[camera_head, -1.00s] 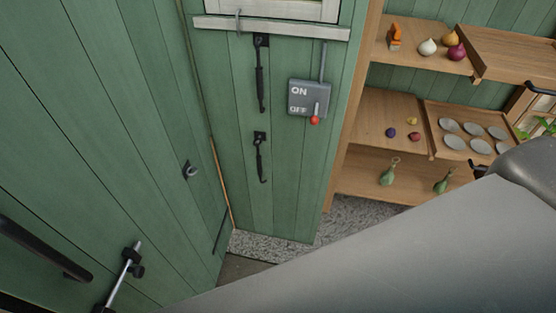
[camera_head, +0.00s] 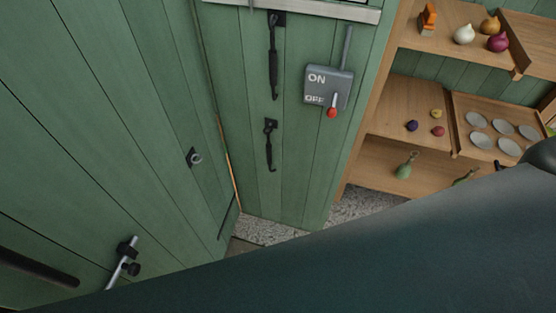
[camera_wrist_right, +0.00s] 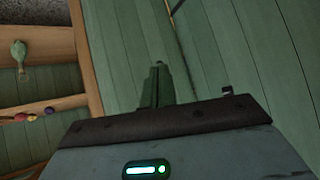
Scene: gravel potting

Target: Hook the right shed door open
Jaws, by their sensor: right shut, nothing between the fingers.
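The green plank door (camera_head: 90,130) fills the left of the head view. A dark ring eye (camera_head: 194,158) sits on it near its inner edge. On the green wall beside it hang two black hooks: an upper, longer one (camera_head: 273,60) and a lower one (camera_head: 269,146). Both hang down, apart from the ring eye. My right gripper (camera_wrist_right: 158,80) shows in the right wrist view, shut and empty, in front of green planks. A small dark fitting (camera_wrist_right: 228,90) shows to its right; I cannot tell which it is. My left gripper is not in view.
A grey ON/OFF switch box (camera_head: 328,87) with a red-tipped lever is right of the hooks. A bolt (camera_head: 124,262) is low on the door. My right arm covers the lower right.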

